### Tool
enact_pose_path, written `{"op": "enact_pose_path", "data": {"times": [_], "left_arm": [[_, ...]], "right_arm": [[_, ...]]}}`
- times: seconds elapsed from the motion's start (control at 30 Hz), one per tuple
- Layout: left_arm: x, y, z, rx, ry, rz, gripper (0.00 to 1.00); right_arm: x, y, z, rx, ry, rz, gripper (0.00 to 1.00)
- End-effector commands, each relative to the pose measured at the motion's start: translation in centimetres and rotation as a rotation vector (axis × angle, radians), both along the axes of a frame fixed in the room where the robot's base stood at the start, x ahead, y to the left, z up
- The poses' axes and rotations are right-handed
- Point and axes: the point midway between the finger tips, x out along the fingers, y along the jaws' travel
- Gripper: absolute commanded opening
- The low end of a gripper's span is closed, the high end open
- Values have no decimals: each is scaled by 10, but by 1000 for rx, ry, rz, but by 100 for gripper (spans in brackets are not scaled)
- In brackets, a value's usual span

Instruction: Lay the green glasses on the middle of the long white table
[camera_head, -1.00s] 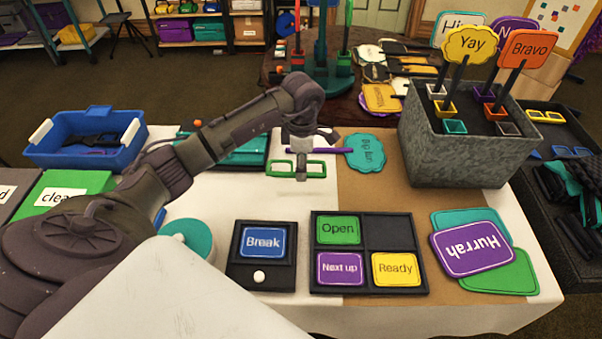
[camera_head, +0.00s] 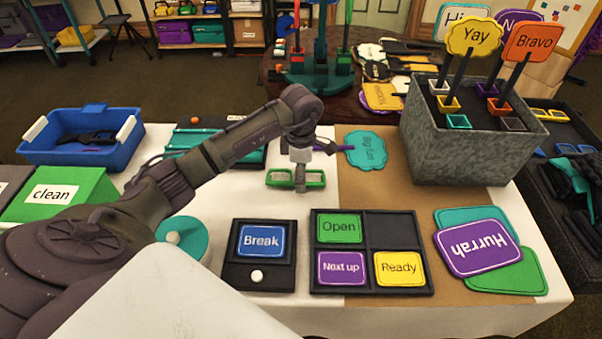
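The green glasses (camera_head: 315,179) show two square frames at the middle of the long white table (camera_head: 325,212), just below the end of my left arm. My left gripper (camera_head: 300,183) points down at their bridge and appears shut on it. The glasses look at or very near the table top; I cannot tell whether they touch it. My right gripper is not in view.
A turquoise "Big fun" sign (camera_head: 366,150) lies just behind and right of the glasses. In front are a "Break" board (camera_head: 260,284) and a card frame (camera_head: 373,292). A grey box (camera_head: 455,150) with signs stands right. A blue bin (camera_head: 85,157) is at left.

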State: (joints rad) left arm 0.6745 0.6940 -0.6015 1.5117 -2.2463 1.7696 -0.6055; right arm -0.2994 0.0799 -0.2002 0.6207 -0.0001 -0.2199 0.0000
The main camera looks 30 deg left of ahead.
Motion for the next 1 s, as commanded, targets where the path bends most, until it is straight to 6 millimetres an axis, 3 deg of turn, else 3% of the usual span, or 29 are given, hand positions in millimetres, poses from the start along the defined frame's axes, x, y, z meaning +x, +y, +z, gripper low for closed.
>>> {"op": "enact_pose_path", "data": {"times": [0.33,0.7,1.0], "left_arm": [[1,0,10,0,-4,0,80],[2,0,86,1,-6,0,80],[1,0,121,0,-1,1,80]], "right_arm": [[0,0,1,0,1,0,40],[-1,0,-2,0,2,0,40],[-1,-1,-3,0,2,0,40]]}}
